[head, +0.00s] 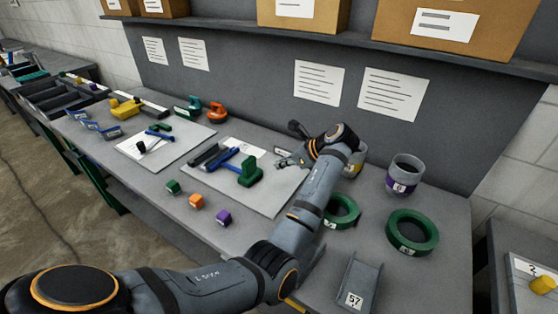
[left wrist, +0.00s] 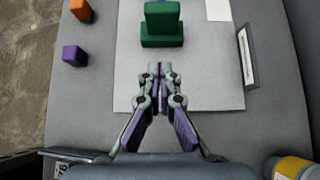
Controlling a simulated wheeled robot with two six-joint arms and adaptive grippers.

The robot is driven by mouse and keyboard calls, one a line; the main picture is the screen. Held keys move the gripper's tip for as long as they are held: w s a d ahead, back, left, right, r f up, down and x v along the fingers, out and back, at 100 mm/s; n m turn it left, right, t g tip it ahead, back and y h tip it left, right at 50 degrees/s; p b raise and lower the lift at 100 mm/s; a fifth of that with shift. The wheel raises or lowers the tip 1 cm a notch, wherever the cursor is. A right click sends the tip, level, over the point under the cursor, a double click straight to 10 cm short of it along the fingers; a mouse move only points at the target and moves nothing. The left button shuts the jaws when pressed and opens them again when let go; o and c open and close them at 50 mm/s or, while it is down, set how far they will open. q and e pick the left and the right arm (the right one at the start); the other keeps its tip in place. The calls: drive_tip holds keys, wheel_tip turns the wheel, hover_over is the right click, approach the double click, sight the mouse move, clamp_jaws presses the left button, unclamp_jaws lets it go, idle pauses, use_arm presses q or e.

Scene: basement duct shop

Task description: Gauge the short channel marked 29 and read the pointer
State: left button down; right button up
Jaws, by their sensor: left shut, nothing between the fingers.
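My left gripper (head: 283,161) is shut and empty above the right white sheet on the bench; in the left wrist view (left wrist: 161,70) its fingertips meet just short of a green block-shaped tool (left wrist: 163,25). In the head view this green tool (head: 250,173) stands on the sheet beside a blue bar (head: 222,158) and a dark grey piece (head: 204,155). A grey channel (head: 361,278) at the front edge bears a label that looks like 57. I cannot make out a label 29 or a pointer. My right gripper is not in view.
Green, orange and purple cubes (head: 196,201) lie along the front. Two green rings (head: 412,230) and a grey cup with a purple band (head: 404,175) stand to the right. Another white sheet (head: 160,145) with tools lies left. A shelf with boxes overhangs the back.

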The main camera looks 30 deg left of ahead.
sight(252, 167)
use_arm(q)
drive_tip(key=x, duration=0.8)
drive_tip(key=shift+w+p, duration=0.15)
drive_tip(key=shift+p, duration=0.15)
drive_tip(key=shift+w+a+r+p, duration=0.15)
drive_tip(key=shift+a+p, duration=0.15)
drive_tip(key=shift+a, duration=1.5)
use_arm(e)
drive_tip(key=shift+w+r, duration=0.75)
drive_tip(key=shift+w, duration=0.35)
